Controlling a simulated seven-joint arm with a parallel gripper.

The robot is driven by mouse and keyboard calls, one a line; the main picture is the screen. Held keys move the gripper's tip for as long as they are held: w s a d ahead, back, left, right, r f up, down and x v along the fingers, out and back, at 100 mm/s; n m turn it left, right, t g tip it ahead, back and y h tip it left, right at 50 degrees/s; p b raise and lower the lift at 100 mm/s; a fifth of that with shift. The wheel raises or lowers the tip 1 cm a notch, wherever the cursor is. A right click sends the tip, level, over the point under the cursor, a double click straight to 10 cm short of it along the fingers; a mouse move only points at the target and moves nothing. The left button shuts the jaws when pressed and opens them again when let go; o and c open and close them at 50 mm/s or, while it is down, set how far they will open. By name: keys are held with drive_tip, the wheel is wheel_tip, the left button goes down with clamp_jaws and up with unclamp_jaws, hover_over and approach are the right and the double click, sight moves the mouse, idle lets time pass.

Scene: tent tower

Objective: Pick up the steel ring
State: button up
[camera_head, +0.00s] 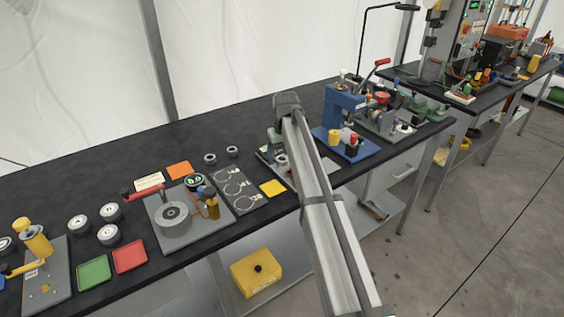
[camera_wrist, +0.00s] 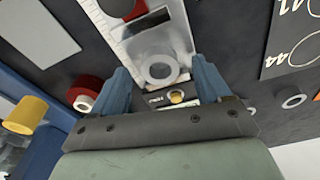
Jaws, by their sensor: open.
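In the wrist view, a pale grey ring (camera_wrist: 159,69), likely the steel ring, sits on a light metal fixture plate (camera_wrist: 122,42). My gripper (camera_wrist: 162,66) is open, with one blue finger on each side of the ring. The fingers appear apart from it; I cannot tell the height between them. In the head view my arm hides most of the gripper and the ring. Two other small grey rings (camera_head: 210,158) (camera_head: 232,151) lie on the black table; similar rings (camera_wrist: 293,101) show at the right in the wrist view.
A brass knob (camera_wrist: 176,97) is close to the gripper. A red part (camera_wrist: 86,93) and a blue press (camera_head: 345,112) with a yellow cylinder (camera_wrist: 25,115) stand nearby.

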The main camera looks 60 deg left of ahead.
drive_tip(key=shift+f, duration=0.5)
drive_tip(key=shift+c, duration=0.2)
drive_tip(key=shift+r, duration=0.1)
drive_tip(key=c, duration=1.3)
